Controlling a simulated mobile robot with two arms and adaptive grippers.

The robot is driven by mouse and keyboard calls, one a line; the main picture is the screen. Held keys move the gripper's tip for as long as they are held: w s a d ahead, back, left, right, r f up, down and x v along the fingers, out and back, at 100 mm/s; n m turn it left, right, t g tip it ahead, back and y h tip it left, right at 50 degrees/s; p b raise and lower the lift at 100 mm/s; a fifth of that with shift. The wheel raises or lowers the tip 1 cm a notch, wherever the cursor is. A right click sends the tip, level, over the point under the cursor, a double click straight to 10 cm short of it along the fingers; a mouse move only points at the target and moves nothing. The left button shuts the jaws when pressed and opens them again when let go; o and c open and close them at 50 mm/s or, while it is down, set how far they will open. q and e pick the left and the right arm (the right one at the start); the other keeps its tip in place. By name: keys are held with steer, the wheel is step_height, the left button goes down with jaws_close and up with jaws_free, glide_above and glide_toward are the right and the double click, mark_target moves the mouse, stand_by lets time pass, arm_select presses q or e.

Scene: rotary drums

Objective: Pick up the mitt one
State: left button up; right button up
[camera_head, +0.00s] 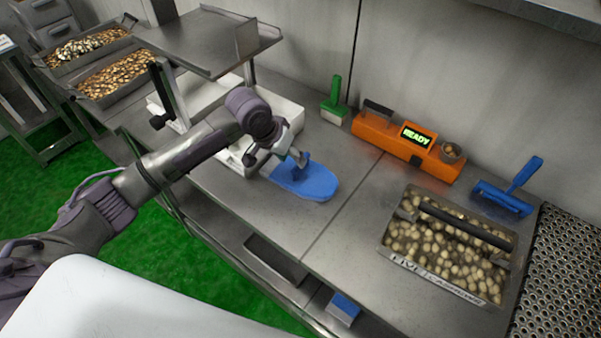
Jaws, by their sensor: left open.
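A blue mitt (318,184) lies flat on the steel counter, left of its middle. My left gripper (297,167) is over the left part of the mitt, with its fingers pointing down at it. The gripper is open. I cannot tell whether the fingertips touch the mitt, and the gripper hides part of it. My right gripper is not in view.
An orange device (375,128) with a "READY" display stands at the back. Beside it are a green-handled brush (334,111) and a blue brush (502,200). A crate (395,253) of small round items is at right. Bare counter (345,235) lies between mitt and crate.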

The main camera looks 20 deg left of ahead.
mark_target(302, 170)
arm_select(q)
steer(key=p+x, duration=0.1)
steer(key=x, duration=0.3)
steer(key=shift+f, duration=0.15)
steer(key=shift+w+d+f+p, duration=0.2)
steer(key=shift+f+p, duration=0.1)
steer(key=shift+f, duration=0.2)
jaws_close()
